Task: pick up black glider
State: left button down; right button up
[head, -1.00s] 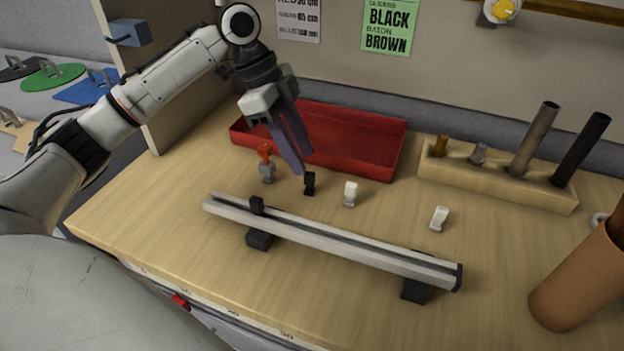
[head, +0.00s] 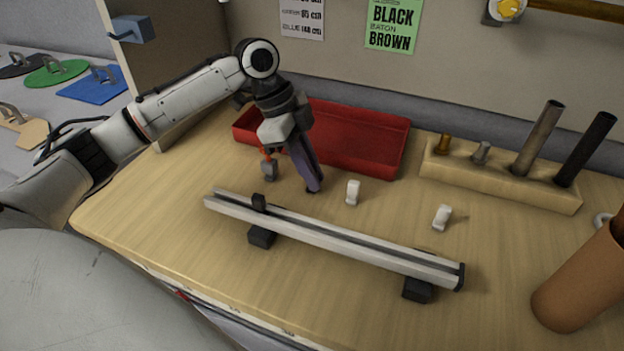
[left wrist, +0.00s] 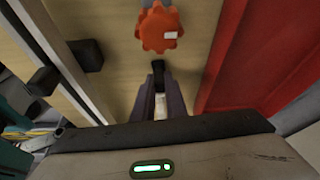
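The small black glider (left wrist: 159,78) is between the fingertips of my left gripper (left wrist: 160,90) in the left wrist view. The gap between the fingers is narrow, and I cannot tell whether they press on the glider. In the head view my left gripper (head: 313,188) points down at the tabletop between the rail and the red tray, and its fingers hide most of the glider. A white glider (head: 352,192) stands just right of the fingers; white also shows between them in the left wrist view (left wrist: 160,106). My right gripper is not in view.
A grey piece with an orange knob (left wrist: 160,29) stands close left of the gripper in the head view. The rail (head: 335,240), bearing a black piece (head: 259,202), lies in front. The red tray (head: 365,150) is behind. Another white glider (head: 441,217) stands farther right.

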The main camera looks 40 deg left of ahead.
pick_arm(q)
jog(key=shift+r, duration=0.1)
notch_tip(320, 180, up, 10)
jog(key=shift+f+p, duration=0.1)
jog(key=shift+p, duration=0.3)
dwell(0.4)
jog(key=shift+f+b, duration=0.45)
jog(key=shift+f, duration=1.05)
jog(key=shift+f+b, duration=0.75)
jog(key=shift+f, duration=2.75)
jog(key=c, duration=1.7)
grip_release()
